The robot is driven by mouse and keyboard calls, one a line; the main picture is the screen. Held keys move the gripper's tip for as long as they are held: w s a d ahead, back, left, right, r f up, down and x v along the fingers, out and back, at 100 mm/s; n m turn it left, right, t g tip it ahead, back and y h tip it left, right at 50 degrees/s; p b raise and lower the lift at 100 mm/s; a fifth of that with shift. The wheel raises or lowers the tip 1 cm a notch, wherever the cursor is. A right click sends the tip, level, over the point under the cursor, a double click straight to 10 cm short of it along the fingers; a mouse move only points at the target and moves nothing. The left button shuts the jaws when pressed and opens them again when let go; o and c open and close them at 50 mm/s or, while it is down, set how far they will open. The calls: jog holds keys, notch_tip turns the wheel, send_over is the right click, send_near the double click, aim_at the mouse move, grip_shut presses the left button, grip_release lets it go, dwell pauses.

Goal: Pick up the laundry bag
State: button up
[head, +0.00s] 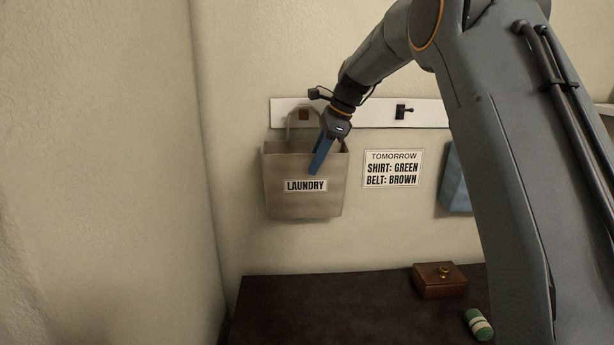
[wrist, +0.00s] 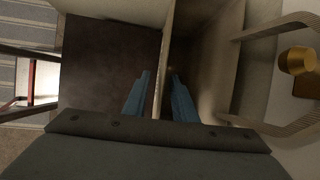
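The laundry bag (head: 280,165) is a beige fabric bag with a "LAUNDRY" label. It hangs against the wall by its strap (head: 292,125) from a brass hook (head: 304,114). My gripper (head: 315,170) points down at the bag's right front, with a blue finger in front of the bag. In the wrist view, my gripper (wrist: 158,76) has one finger on each side of the bag's front wall (wrist: 170,35), with small gaps beside it. The bag's inside, strap and brass hook (wrist: 298,60) show to the right.
A white rail (head: 370,112) carries a black hook (head: 404,111). A notice (head: 392,168) is on the wall. A blue item (head: 455,180) hangs partly behind my arm. Below, a dark surface (head: 330,305) bears a wooden box (head: 438,284) and a green-and-white striped object (head: 478,324); its left part is clear.

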aim_at(307, 177)
jog(key=p+x, duration=0.2)
jog(key=x, duration=0.1)
jog(key=shift+w+a+f+p, duration=0.1)
jog(key=shift+a+f+p, duration=0.1)
jog(key=shift+a+p, duration=0.15)
jog(key=shift+w+a+f, duration=0.15)
jog(key=shift+a+f, duration=0.05)
jog(key=shift+f, duration=0.5)
jog(key=shift+c, duration=0.3)
grip_shut()
